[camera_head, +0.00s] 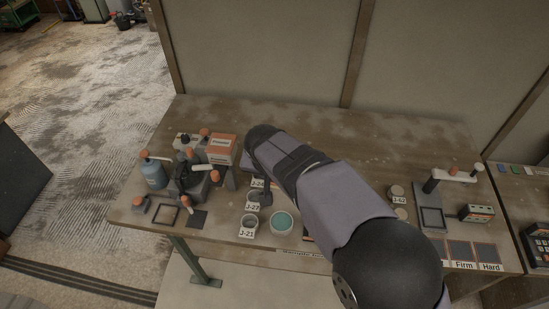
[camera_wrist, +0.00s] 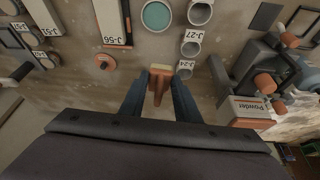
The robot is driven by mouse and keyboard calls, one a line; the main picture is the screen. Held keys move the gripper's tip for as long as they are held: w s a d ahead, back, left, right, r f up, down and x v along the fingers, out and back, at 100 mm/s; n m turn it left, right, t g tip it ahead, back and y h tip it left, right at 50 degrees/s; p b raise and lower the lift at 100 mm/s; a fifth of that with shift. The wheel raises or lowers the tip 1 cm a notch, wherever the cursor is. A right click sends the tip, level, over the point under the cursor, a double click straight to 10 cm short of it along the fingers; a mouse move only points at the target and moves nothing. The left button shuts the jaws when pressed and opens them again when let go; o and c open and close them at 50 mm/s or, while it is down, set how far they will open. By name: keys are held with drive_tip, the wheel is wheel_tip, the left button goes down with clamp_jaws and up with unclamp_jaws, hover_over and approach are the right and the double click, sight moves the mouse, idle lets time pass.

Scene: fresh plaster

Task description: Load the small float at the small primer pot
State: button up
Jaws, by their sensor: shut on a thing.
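My gripper (camera_wrist: 161,82) is shut on a small orange-brown tool with a pale flat end, which looks like the small float (camera_wrist: 158,78). It is held between the two blue-grey fingers above the bench, apart from the pots. In the head view my arm hides the gripper and the tool. A round pot of teal material (camera_head: 281,222) stands near the bench's front; it also shows at the top of the wrist view (camera_wrist: 156,15). Small grey cups labelled J-21 (camera_head: 249,220), J-27 (camera_head: 253,196) and J-24 (camera_wrist: 186,70) stand beside it. I cannot tell which is the small primer pot.
A grey-black device with orange knobs (camera_head: 190,182), a blue bottle (camera_head: 154,173) and a Powder box (camera_head: 221,150) crowd the bench's left. A stand with a white arm (camera_head: 455,175) and Firm and Hard pads (camera_head: 484,253) are at right. The bench's back (camera_head: 330,120) is clear.

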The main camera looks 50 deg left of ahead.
drive_tip(key=s+d+f+m, duration=0.1)
drive_tip(key=d+f, duration=0.3)
drive_tip(key=f, duration=0.4)
drive_tip(key=shift+s+m+h, duration=0.3)
drive_tip(key=shift+s, duration=0.1)
drive_tip(key=shift+d, duration=0.1)
drive_tip(key=shift+f+b, duration=1.05)
drive_tip(key=shift+f, duration=1.9)
drive_tip(key=shift+f+b, duration=0.45)
drive_tip(key=shift+b, duration=0.05)
drive_tip(key=shift+d+f+b, duration=0.2)
drive_tip(key=shift+b, duration=0.25)
idle(1.4)
drive_tip(key=shift+r, duration=0.1)
